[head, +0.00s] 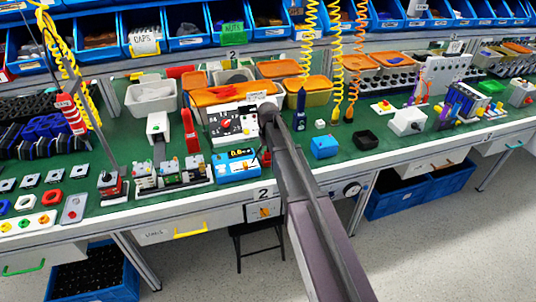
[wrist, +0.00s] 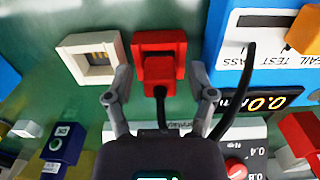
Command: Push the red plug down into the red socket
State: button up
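In the wrist view, the red socket (wrist: 148,42) is a square red block on the green surface. The red plug (wrist: 159,75) sits at its opening, with a black cable leading from it toward my gripper. How deep the plug sits cannot be told. My gripper (wrist: 161,82) is open, with one finger left and one right of the plug and socket. Nothing shows between the fingers except the plug, socket and cable, and I cannot tell whether the fingers touch them. In the head view, my arm hides most of the area around the plug.
A white socket (wrist: 90,58) stands close to the left. A blue tester (wrist: 232,65) with a 0.0 display stands close to the right; a black cable curves beside my right finger. In the head view, a white control panel (head: 232,125) and a blue box (head: 325,147) flank my arm.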

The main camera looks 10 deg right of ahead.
aim_at(268, 150)
jog(key=shift+r, duration=0.2)
dwell(0.3)
notch_tip(268, 150, up, 9)
jog(key=p, duration=0.9)
jog(key=s+d+f+b, duration=0.2)
jog(key=s+d, duration=0.1)
jog(key=s, duration=0.4)
jog(key=s+d+f+b, duration=0.2)
jog(key=s+d, duration=0.1)
jog(key=s, duration=0.5)
jog(key=shift+f, duration=0.3)
jog(key=shift+s+d, duration=0.1)
dwell(0.7)
jog(key=s+a+r+m+p, duration=0.1)
jog(key=s+r+p, duration=0.2)
jog(key=s, duration=0.7)
jog(key=shift+a+r+m, duration=0.15)
jog(key=shift+r+m, duration=0.15)
jog(key=shift+m, duration=0.1)
dwell(1.6)
